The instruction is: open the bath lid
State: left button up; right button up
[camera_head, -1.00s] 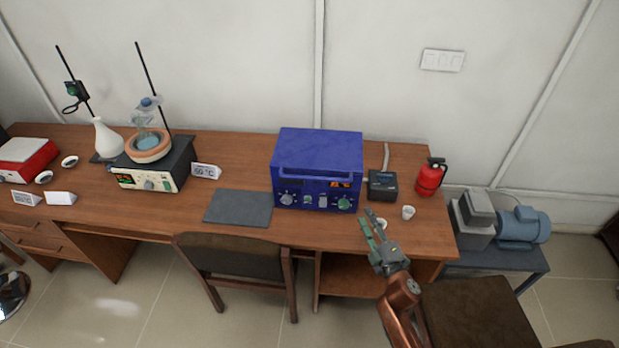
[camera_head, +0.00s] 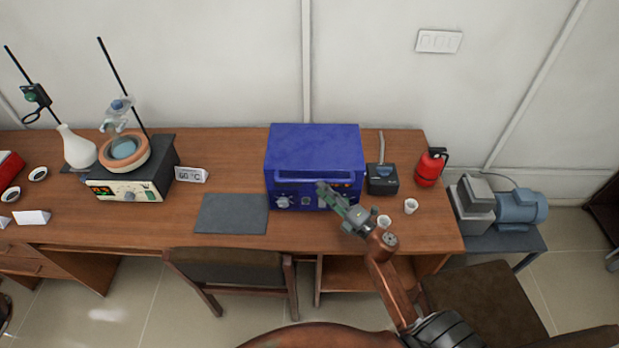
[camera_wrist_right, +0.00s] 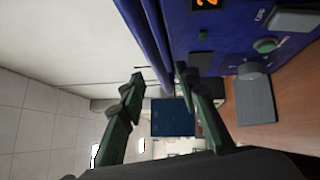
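A blue box-shaped unit (camera_head: 314,145), which looks like the bath, stands on the desk with its top down. A blue handle bar (camera_head: 300,175) runs along its upper front, above a panel of knobs and an orange display; the bar also shows in the right wrist view (camera_wrist_right: 148,35). My right gripper (camera_head: 326,190) is in front of the panel's right half, near the bar, and hides part of the panel. In the right wrist view its fingers (camera_wrist_right: 160,75) are apart, with the bar appearing between them. Contact cannot be told. My left gripper is not in view.
A small black device (camera_head: 382,180), two white cups (camera_head: 411,206) and a red extinguisher (camera_head: 431,167) stand right of the unit. A dark mat (camera_head: 232,213) lies left. A hotplate with a bowl (camera_head: 130,180) is farther left. Chairs (camera_head: 235,268) stand in front.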

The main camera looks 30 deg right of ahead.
aim_at(311, 181)
jog(key=x, duration=0.4)
jog(key=shift+w+a, duration=0.3)
jog(key=shift+w+a+r, duration=0.1)
jog(key=shift+w, duration=0.5)
grip_shut()
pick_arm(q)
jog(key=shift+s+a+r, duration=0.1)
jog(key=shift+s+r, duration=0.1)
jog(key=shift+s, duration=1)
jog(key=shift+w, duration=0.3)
